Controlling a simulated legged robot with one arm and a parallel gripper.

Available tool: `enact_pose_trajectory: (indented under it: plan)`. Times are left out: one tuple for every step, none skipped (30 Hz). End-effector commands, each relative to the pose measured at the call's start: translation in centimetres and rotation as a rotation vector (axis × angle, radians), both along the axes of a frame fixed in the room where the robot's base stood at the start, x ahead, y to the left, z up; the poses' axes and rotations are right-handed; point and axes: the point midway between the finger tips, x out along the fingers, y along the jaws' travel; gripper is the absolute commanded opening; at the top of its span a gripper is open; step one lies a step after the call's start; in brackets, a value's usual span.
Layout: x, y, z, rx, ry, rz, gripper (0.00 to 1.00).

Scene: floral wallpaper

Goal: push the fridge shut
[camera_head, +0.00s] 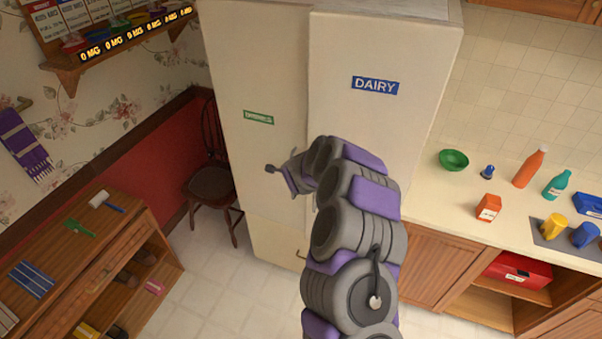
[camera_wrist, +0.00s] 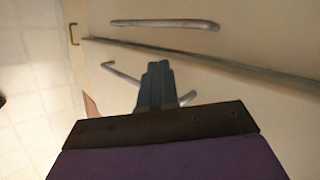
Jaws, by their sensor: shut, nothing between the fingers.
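The cream fridge (camera_head: 377,50) stands against the back wall. Its right door has a blue DAIRY label and its left door (camera_head: 255,70) a green label. Both doors look shut or nearly so; I cannot tell if a small gap remains at the seam. My gripper (camera_head: 270,169) is shut and empty, in front of the left door and left of the seam. In the wrist view my gripper (camera_wrist: 158,67) points at the fridge front (camera_wrist: 245,45), near grey handles on both sides of the seam. I cannot tell if it touches. My arm hides part of the right door.
A dark wooden chair (camera_head: 211,182) stands left of the fridge. A wooden shelf unit (camera_head: 130,225) is at the lower left. A counter (camera_head: 440,205) with bottles and a green bowl (camera_head: 453,160) adjoins on the right. Tiled floor (camera_head: 205,265) is free between.

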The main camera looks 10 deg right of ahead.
Motion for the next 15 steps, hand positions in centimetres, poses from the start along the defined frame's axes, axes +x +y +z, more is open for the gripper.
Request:
enact_pose_trajectory:
  plan:
    - [-0.4,0.2,0.4,0.003,0.003,0.002,0.0]
    - [-0.6,0.3,0.5,0.004,0.004,0.003,0.0]
    - [-1.0,0.3,0.9,0.005,0.005,0.003,0.0]
    - [-1.2,0.4,1.2,0.007,0.005,0.002,0.0]
    - [-1.4,0.4,1.6,0.008,0.002,0.002,0.0]
    - [-1.8,0.3,2.1,0.008,0.001,0.0,0.0]
    - [-2.1,0.3,2.3,0.008,0.001,0.0,0.0]
    - [-2.5,0.3,2.6,0.008,0.001,0.0,0.0]
    - [-3.0,0.5,3.0,0.011,0.002,0.0,0.0]
    - [-3.2,0.6,3.4,0.012,0.0,0.0,0.0]
    - [-3.5,0.7,3.7,0.012,-0.001,0.0,0.0]
    - [-3.8,0.9,4.1,0.012,-0.001,0.0,0.0]
    - [-4.0,1.1,4.3,0.01,0.0,0.0,0.0]
    - [-4.2,1.3,4.4,0.01,0.001,0.0,0.0]
    - [-4.5,1.7,4.7,0.008,0.002,0.0,0.0]
